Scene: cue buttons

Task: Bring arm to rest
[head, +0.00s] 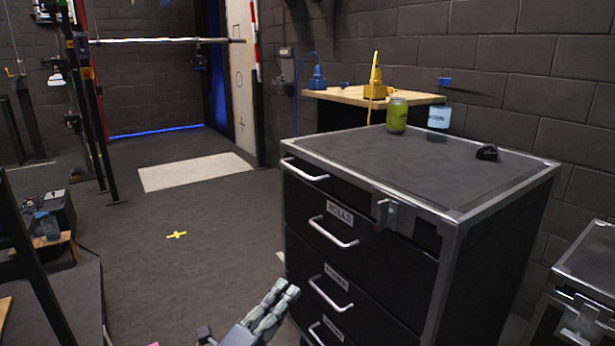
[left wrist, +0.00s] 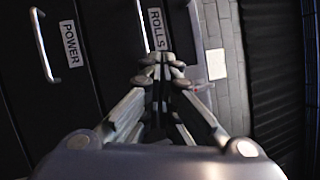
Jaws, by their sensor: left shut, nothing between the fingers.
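My left gripper (head: 284,294) shows at the bottom of the head view, in front of the black drawer cabinet (head: 342,166) and left of its lower drawers. Its fingers are together with nothing between them. In the left wrist view the closed fingertips (left wrist: 161,62) point toward the cabinet's drawer fronts, near the label ROLLS (left wrist: 156,29). Whether the fingers touch the cabinet cannot be told. My right gripper is in neither view.
On the cabinet top stand a green can (head: 397,115), a light blue-white cup (head: 438,118) and a small black object (head: 487,153). A wooden bench (head: 350,97) with blue and yellow devices is behind. A silver-edged case (head: 588,265) stands at right. The floor left of the cabinet is open.

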